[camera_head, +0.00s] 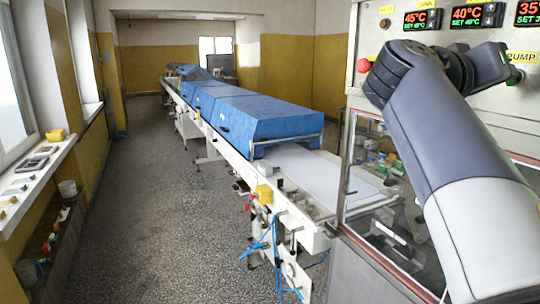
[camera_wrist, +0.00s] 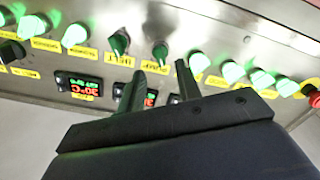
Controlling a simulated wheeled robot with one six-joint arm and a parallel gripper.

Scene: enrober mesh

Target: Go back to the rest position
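My gripper (camera_wrist: 159,68) shows in the wrist view with its two fingers apart and nothing between them. It is in front of the control panel (camera_wrist: 215,20), whose picture is upside down there. The fingertips appear just below two dark knobs, the left one (camera_wrist: 118,42) and the right one (camera_wrist: 160,52). I cannot tell whether the fingers touch the panel.
Green-lit switches (camera_wrist: 198,62) and a red button (camera_wrist: 314,98) line the panel. A glass-sided cabinet (camera_head: 372,215) stands below it. A long conveyor (camera_head: 320,172) with blue covers (camera_head: 255,120) runs away.

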